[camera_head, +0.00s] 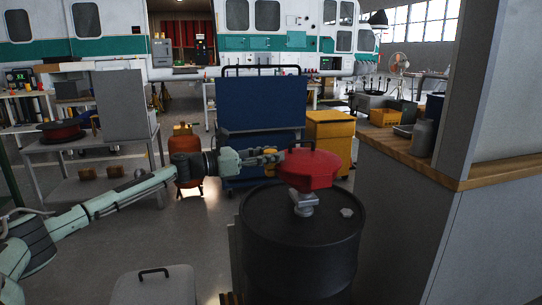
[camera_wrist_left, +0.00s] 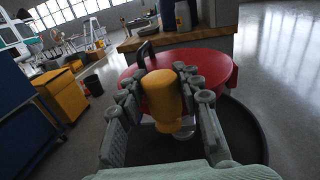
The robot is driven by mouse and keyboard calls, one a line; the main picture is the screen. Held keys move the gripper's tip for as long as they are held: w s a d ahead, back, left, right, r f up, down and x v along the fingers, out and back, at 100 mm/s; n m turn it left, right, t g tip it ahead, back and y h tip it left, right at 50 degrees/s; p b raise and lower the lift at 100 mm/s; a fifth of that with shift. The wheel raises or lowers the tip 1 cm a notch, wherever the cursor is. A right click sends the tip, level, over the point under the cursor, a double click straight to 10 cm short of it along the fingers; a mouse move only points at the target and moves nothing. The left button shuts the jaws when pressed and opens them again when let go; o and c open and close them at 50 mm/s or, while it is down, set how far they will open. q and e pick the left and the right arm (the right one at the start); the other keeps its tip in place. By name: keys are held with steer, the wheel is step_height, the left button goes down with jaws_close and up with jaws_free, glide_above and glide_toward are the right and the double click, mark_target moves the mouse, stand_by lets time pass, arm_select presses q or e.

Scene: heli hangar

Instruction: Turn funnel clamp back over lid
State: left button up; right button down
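The red funnel lid (camera_head: 312,170) with a black handle sits above the black drum (camera_head: 300,262), over a grey metal fitting. In the left wrist view, the red lid (camera_wrist_left: 215,65) lies beyond the fingers. A yellow clamp handle (camera_wrist_left: 165,95) stands between the two fingers of my left gripper (camera_wrist_left: 163,85), which touch or nearly touch it on both sides. In the head view my left gripper (camera_head: 268,156) reaches in from the left to the lid's left edge. The rest of the clamp is hidden. My right gripper is out of view.
A grey pillar with a wooden counter (camera_head: 395,148) stands close to the drum's right. A blue cabinet (camera_head: 262,105) and a yellow cabinet (camera_head: 330,140) stand behind. An orange tank (camera_head: 187,180) is behind my left arm.

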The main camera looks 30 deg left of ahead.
arm_select(q)
steer(key=o, duration=0.3)
steer(key=shift+s+a+f, duration=0.15)
steer(key=shift+s+a, duration=0.15)
steer(key=shift+s, duration=0.15)
steer(key=v, duration=1)
steer(key=shift+s+a, duration=0.2)
steer(key=shift+s, duration=0.15)
